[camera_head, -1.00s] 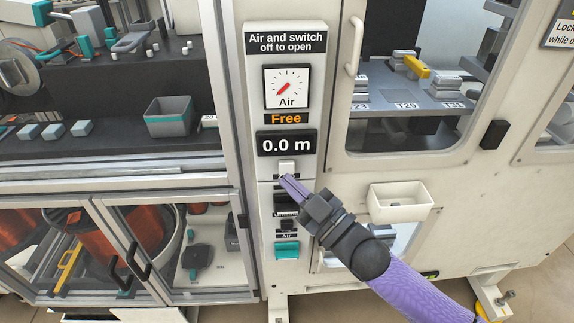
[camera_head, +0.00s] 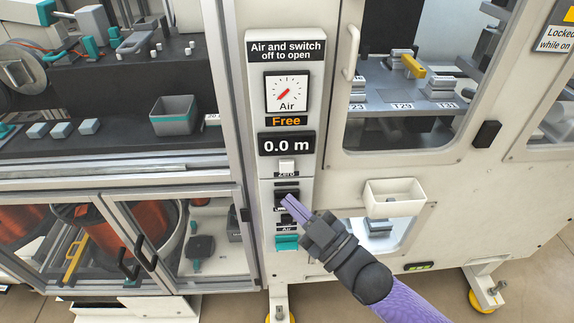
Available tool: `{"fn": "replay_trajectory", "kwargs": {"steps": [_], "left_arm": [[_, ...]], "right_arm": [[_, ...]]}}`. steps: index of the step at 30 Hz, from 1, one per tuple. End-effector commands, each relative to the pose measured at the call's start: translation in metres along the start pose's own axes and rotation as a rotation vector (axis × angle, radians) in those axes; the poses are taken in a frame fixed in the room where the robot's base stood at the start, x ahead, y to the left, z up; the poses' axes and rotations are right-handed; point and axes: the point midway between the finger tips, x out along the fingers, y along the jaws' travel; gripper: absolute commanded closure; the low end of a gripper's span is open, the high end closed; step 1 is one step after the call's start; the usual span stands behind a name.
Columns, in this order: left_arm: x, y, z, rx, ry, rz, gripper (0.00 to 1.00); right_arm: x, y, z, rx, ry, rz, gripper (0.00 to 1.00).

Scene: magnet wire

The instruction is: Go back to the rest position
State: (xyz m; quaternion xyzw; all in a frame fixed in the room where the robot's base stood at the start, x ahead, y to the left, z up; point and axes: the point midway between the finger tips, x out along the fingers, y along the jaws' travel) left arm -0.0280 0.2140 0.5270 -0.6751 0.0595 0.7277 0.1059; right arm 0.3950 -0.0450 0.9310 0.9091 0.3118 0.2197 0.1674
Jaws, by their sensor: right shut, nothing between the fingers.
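My right gripper (camera_head: 288,200) comes in from the lower right on a purple arm. It is shut and empty, its fingertips in front of the lower part of the control panel (camera_head: 313,100). In the picture the tips overlap the black switch (camera_head: 283,192) below the white zero button (camera_head: 287,166); I cannot tell whether they touch. The teal air button (camera_head: 287,242) is below. The panel's display (camera_head: 286,144) reads 0.0 m, the dial (camera_head: 287,92) is labelled Air and the orange text reads Free. My left gripper is out of view.
A cabinet with glass doors (camera_head: 190,240) and copper spools (camera_head: 105,233) stands at left. A small white bin (camera_head: 395,197) sticks out right of the panel, close to my right arm. A window with a white handle (camera_head: 350,48) is at upper right. Floor shows at the bottom.

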Motion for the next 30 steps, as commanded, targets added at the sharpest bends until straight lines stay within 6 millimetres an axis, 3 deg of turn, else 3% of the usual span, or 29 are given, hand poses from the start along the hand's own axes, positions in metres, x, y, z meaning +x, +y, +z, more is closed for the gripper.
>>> {"fn": "replay_trajectory", "kwargs": {"steps": [14, 17, 20, 21, 23, 24, 26, 27, 30], "left_arm": [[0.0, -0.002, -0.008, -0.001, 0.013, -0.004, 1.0], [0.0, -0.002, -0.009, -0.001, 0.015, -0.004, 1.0], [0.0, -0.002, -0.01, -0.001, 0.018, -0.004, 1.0], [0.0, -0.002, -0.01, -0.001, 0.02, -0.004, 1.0], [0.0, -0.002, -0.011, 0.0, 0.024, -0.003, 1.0], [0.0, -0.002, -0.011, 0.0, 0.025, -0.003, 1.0], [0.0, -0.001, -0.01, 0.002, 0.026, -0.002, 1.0], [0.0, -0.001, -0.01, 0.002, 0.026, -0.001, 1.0], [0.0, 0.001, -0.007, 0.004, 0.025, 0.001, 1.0]], "right_arm": [[0.0, 0.0, 0.002, 0.001, -0.005, 0.001, 1.0], [-0.013, -0.004, 0.033, 0.022, -0.117, 0.015, 1.0], [-0.06, -0.019, 0.105, 0.086, -0.4, 0.047, 1.0], [-0.089, -0.03, 0.137, 0.12, -0.538, 0.059, 1.0], [-0.138, -0.05, 0.175, 0.177, -0.738, 0.073, 1.0], [-0.173, -0.066, 0.195, 0.216, -0.868, 0.079, 1.0], [-0.229, -0.092, 0.217, 0.277, -1.058, 0.086, 1.0], [-0.267, -0.112, 0.225, 0.319, -1.18, 0.086, 1.0], [-0.36, -0.163, 0.227, 0.424, -1.472, 0.08, 1.0]]}}
